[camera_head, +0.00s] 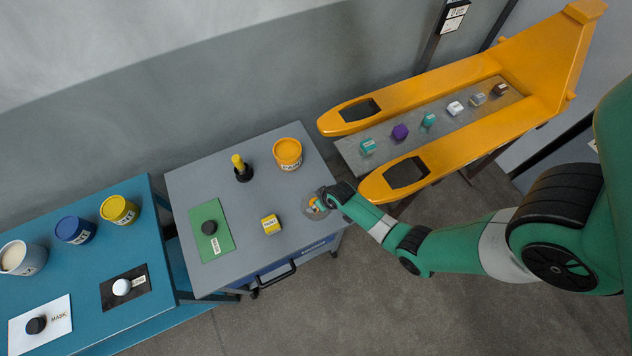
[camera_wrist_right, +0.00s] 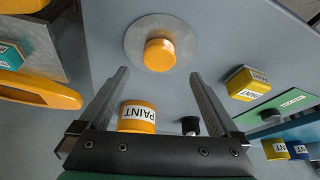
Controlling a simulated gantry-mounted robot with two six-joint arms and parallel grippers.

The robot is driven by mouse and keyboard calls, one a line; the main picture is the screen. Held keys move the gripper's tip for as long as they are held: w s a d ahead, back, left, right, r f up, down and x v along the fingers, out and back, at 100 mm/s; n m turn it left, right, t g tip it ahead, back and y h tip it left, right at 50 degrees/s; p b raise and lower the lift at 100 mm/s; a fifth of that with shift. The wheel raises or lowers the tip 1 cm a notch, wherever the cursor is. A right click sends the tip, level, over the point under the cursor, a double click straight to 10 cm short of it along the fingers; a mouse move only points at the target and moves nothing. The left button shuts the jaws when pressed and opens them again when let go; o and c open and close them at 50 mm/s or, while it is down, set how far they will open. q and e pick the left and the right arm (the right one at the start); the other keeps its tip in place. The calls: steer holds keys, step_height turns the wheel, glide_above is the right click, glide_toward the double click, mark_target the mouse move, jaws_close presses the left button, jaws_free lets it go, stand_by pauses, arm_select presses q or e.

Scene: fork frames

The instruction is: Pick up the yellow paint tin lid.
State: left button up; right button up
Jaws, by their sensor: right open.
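A flat grey disc with an orange-yellow knob, which looks like the tin lid, lies on the grey cart top; the lid shows in the right wrist view (camera_wrist_right: 137,42) and, partly hidden by my right gripper, in the head view (camera_head: 306,209). Its knob (camera_wrist_right: 160,54) stands up at the disc's middle. My right gripper (camera_wrist_right: 158,74) is open and empty, with the knob just beyond and between its fingertips in the wrist view. It also shows in the head view (camera_head: 329,200), at the cart's right edge. My left gripper is not in view.
On the grey cart (camera_head: 188,190) stand an orange paint tin (camera_head: 287,154), a yellow-topped black object (camera_head: 241,169), a yellow box (camera_head: 271,224) and a green mask sheet (camera_head: 219,247). A blue table (camera_head: 65,304) holds more tins. Orange forks (camera_head: 437,81) stand at right.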

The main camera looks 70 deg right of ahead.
steer(key=b+x, duration=0.3)
steer(key=x, duration=0.1)
steer(key=shift+s+d+f, duration=0.1)
steer(key=shift+s+f, duration=0.05)
steer(key=shift+f, duration=0.15)
steer(key=shift+w+f, duration=0.2)
steer(key=shift+f, duration=0.05)
steer(key=shift+c, duration=0.3)
steer(key=c, duration=1.4)
steer(key=shift+r, duration=0.15)
